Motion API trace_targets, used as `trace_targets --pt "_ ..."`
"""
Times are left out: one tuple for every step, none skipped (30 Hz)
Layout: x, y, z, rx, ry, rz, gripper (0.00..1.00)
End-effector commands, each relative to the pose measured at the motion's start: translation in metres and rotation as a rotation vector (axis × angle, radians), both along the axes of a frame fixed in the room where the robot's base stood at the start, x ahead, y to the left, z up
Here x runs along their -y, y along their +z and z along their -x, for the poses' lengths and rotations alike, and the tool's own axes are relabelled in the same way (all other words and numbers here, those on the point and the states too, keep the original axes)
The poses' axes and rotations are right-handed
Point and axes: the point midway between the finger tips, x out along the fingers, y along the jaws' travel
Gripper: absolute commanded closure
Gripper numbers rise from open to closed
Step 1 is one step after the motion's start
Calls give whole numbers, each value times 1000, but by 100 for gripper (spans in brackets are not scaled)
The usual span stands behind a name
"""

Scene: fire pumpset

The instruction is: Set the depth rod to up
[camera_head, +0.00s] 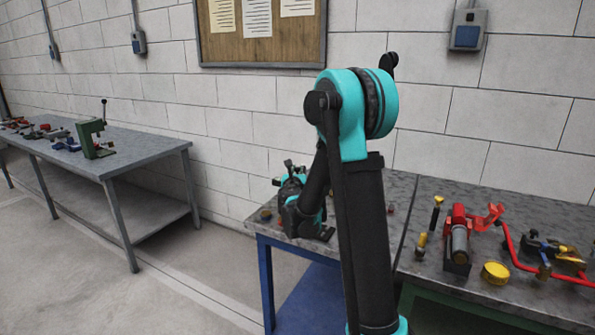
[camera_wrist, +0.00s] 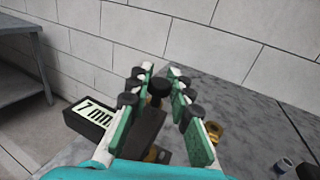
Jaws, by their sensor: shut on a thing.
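My gripper (camera_wrist: 161,86) shows in the wrist view with its two green and white fingers on either side of a black round knob (camera_wrist: 158,88). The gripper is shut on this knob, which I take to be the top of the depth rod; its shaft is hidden. A dark block with a white "7 mm" label (camera_wrist: 96,116) sits below and to the left of the fingers, partly hidden by the left finger. In the head view my gripper (camera_head: 290,185) is low over the grey bench top, and my arm hides most of what it holds.
A brass ring (camera_wrist: 215,131) lies on the bench right of the fingers. The right bench (camera_head: 415,268) carries a red tool (camera_head: 459,226), a yellow cap (camera_head: 495,272) and a red hose (camera_head: 540,273). A block wall stands behind. Another bench (camera_head: 140,150) is at left, with open floor between.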

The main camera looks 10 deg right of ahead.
Motion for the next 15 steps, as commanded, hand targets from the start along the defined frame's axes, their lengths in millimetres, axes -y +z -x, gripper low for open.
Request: trace_targets --pt "0 4 0 0 0 0 100" --pt "0 7 0 0 0 0 100" --pt "0 12 0 0 0 0 100" --pt "0 16 0 0 0 0 100" --pt "0 20 0 0 0 0 100" --pt "0 25 0 0 0 0 100" --pt "0 29 0 0 0 0 100" --pt "0 32 0 0 0 0 100" --pt "0 35 0 0 0 0 100" --pt "0 38 0 0 0 0 100" --pt "0 39 0 0 0 0 100" --pt "0 41 0 0 0 0 100" --pt "0 41 0 0 0 0 100" --pt "0 41 0 0 0 0 100" --pt "0 42 0 0 0 1 100"
